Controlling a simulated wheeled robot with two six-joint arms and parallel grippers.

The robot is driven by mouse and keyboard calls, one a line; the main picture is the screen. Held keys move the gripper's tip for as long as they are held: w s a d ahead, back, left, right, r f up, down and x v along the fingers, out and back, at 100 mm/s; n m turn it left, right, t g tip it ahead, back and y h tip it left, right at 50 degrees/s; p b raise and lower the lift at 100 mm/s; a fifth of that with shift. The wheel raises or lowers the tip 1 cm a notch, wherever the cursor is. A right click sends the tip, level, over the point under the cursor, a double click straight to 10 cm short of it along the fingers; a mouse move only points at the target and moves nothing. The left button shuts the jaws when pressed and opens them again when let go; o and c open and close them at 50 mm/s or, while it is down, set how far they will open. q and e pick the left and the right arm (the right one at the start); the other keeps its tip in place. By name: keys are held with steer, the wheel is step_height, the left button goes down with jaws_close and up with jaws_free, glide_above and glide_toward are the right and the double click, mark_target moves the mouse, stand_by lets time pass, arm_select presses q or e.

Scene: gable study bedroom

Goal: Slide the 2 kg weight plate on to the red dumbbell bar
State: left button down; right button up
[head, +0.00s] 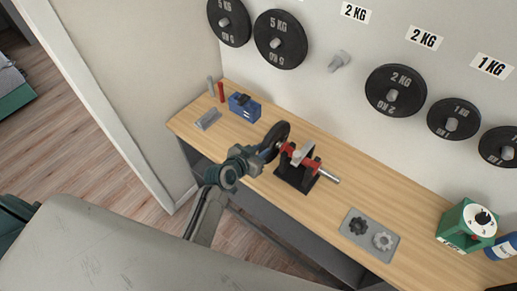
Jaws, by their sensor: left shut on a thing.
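The red dumbbell bar (311,163) has a silver end and lies across a black stand (293,178) on the wooden bench. A dark weight plate (280,131) stands on edge at the bar's left end. Its marking cannot be read. My left gripper (267,150) is shut on this plate at its near left side. The plate hides the bar's left end, so I cannot tell whether it is around the bar or just beside it. My right gripper is not in view.
On the wall hang 5 kg plates (281,53), another 2 kg plate (394,106) and 1 kg plates (453,131); one peg (338,61) is empty. A grey tray (356,242), green timer (466,226) and blue box (244,107) stand on the bench (400,205).

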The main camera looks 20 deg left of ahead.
arm_select(q)
steer(key=shift+s+d+r, duration=0.1)
steer(key=shift+s+d, duration=0.1)
steer(key=shift+d, duration=0.35)
steer(key=shift+s+d, duration=0.15)
steer(key=shift+d, duration=0.35)
steer(key=c, duration=1.2)
jaws_free()
steer(key=shift+d, duration=0.1)
steer(key=shift+s, duration=0.1)
steer(key=b+v, duration=0.2)
steer(key=v, duration=0.8)
steer(key=shift+s+b, duration=0.35)
steer(key=shift+r, duration=0.15)
